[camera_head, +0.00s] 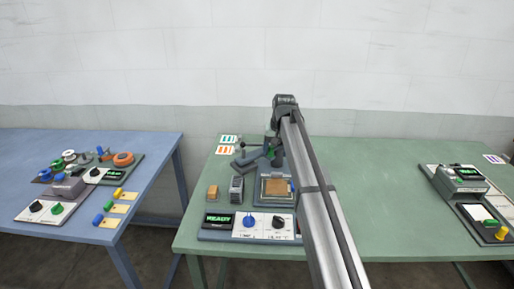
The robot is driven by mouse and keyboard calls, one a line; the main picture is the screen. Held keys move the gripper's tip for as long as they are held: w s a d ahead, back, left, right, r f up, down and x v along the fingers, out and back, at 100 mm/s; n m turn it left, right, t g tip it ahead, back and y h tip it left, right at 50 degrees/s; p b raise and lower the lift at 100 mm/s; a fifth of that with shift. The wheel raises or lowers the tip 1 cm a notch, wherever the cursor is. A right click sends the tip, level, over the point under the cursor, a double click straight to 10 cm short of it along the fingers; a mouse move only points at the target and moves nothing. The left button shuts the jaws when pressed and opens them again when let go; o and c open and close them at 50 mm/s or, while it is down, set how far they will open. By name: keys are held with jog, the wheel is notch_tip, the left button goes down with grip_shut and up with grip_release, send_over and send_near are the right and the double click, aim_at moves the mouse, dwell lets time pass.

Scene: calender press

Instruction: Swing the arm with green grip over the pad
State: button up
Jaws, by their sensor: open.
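The press (274,202) stands on the green table, partly behind my arm. The pad's top looks uncovered by the swing arm. My arm runs from the bottom right up to a dark wrist joint behind the press. My gripper is not clearly visible, and its fingertips are hidden behind my arm. I cannot tell whether it touches the grip.
A front panel has a READY screen (218,220), a blue knob (249,221) and a black knob (278,222). Another device (466,181) is far right. A blue table (150,145) stands left.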

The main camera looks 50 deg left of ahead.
jog(key=shift+w, duration=0.1)
jog(key=shift+w+d, duration=0.35)
jog(key=shift+d, duration=0.1)
jog(key=shift+w+d, duration=0.1)
jog(key=shift+w+d, duration=0.3)
jog(key=shift+w, duration=0.05)
dwell(0.3)
jog(key=shift+w+d, duration=0.3)
jog(key=shift+w, duration=0.2)
jog(key=shift+w+d, duration=0.1)
jog(key=shift+w, duration=0.05)
